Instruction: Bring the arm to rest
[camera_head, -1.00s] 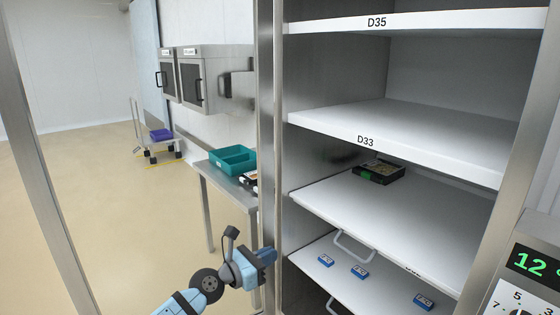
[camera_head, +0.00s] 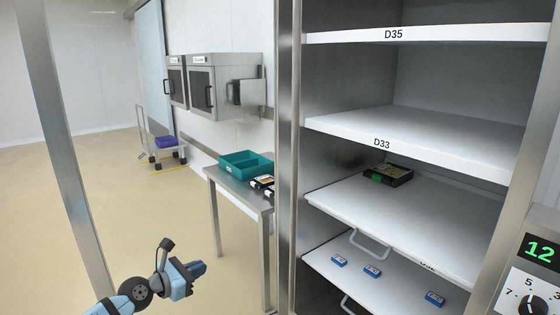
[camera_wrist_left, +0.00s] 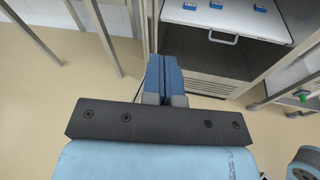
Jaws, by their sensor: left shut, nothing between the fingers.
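My left gripper (camera_head: 197,268) is at the lower left of the head view, in free air left of the steel cabinet and in front of the side table. In the left wrist view its blue fingers (camera_wrist_left: 164,76) are pressed together with nothing between them. My right gripper does not show in the head view.
The cabinet has white shelves (camera_head: 440,143); one holds a dark packed tray (camera_head: 388,173), a lower one several blue blocks (camera_head: 372,271). A steel table (camera_head: 238,185) bears a teal bin (camera_head: 245,163). A steel post (camera_head: 62,150) stands at left. Open floor (camera_head: 165,215) lies between.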

